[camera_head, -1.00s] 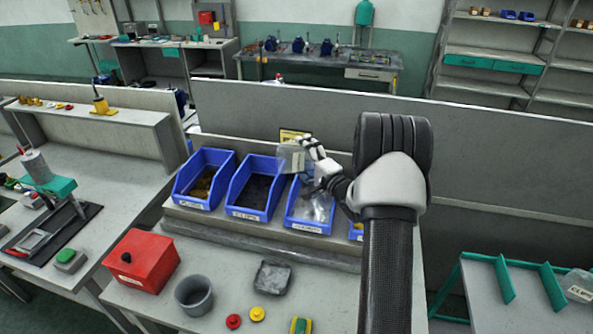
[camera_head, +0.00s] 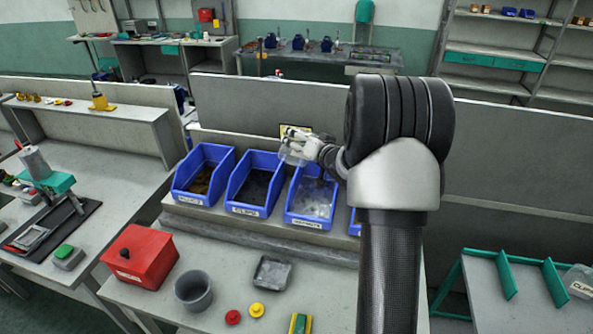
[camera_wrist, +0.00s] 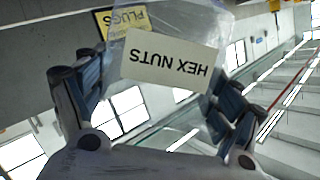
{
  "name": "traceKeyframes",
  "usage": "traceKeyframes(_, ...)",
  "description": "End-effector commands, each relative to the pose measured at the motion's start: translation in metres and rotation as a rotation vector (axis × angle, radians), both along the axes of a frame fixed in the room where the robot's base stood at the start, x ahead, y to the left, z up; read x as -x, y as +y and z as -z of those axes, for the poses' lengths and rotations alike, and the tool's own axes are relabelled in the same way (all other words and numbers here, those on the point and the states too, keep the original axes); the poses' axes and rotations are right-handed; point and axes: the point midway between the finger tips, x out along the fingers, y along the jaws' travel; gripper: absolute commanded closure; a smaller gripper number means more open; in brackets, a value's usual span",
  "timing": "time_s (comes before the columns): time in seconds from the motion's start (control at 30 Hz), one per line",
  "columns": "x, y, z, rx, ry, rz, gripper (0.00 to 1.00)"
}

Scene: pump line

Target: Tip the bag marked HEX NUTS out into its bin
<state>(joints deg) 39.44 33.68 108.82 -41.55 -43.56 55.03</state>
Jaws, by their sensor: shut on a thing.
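The clear bag with a pale label reading HEX NUTS (camera_wrist: 172,58) is between the fingers of my gripper (camera_wrist: 160,105) in the wrist view, and its lettering is upside down there. No nuts show in its visible part. In the head view my gripper (camera_head: 305,143) is shut on the bag (camera_head: 292,155), above the back of the blue bins. The third blue bin from the left (camera_head: 307,222) holds a silvery-grey heap. Its front label is too small to read surely. My wrist hides part of the bin row's right end.
Two more blue bins stand left of it, the first (camera_head: 191,199) with brownish pieces, the second (camera_head: 242,210) with dark ones. A red box (camera_head: 140,262), grey cup (camera_head: 193,291) and grey tray (camera_head: 271,273) sit on the bench in front. A low partition rises behind.

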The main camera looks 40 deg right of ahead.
Motion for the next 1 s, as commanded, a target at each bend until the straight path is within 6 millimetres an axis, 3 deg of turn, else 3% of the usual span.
traceKeyframes(0.6,-0.001,0.001,-0.009,0.449,0.157,0.0,0.38)
traceKeyframes(1.0,0.0,0.0,-0.015,0.481,0.171,0.001,0.38)
